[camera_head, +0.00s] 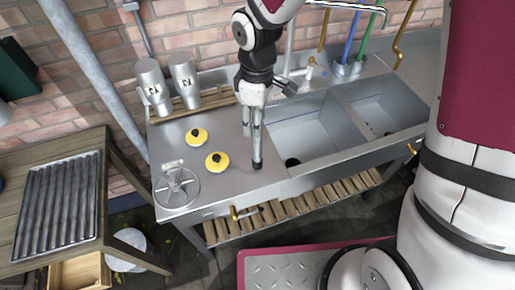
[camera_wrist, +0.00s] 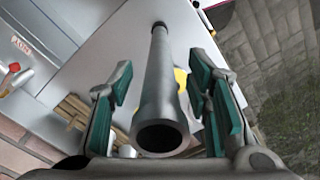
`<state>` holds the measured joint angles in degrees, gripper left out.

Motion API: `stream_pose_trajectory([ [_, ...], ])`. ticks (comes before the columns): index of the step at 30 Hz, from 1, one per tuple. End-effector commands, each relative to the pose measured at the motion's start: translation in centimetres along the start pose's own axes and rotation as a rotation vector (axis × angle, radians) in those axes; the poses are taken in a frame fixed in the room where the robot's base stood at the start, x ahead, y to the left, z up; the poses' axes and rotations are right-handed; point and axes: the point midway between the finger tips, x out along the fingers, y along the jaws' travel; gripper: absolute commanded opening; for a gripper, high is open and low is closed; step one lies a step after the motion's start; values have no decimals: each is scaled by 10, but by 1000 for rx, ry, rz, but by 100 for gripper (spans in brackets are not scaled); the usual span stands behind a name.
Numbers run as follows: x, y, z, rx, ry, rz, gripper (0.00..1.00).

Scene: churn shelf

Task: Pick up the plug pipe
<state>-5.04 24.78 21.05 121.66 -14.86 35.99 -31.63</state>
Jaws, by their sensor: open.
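The plug pipe (camera_head: 257,148) is a grey tube with a dark lower end. It stands about upright on the steel counter, just left of the sink basins. In the wrist view the pipe (camera_wrist: 158,85) runs away from the camera, its open round top nearest. My gripper (camera_wrist: 165,100) is open, with a teal-padded finger on either side of the pipe's upper part. Gaps show between the pads and the pipe. In the head view my gripper (camera_head: 252,108) points down over the pipe's upper end and partly hides it.
Two yellow discs with black knobs (camera_head: 217,161) (camera_head: 196,137) and a round spoked metal piece (camera_head: 177,187) lie on the counter to the left. Two grey canisters (camera_head: 185,80) (camera_head: 153,87) stand behind. The sink basin (camera_head: 305,130) is just right of the pipe.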

Motion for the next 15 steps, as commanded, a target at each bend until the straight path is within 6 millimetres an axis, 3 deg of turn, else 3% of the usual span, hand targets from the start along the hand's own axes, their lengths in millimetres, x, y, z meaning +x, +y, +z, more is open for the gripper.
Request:
stream_pose_trajectory([
  [9, 5, 0, 0, 0, 0, 0, 42],
  [15, 5, 0, 0, 0, 0, 0, 0],
])
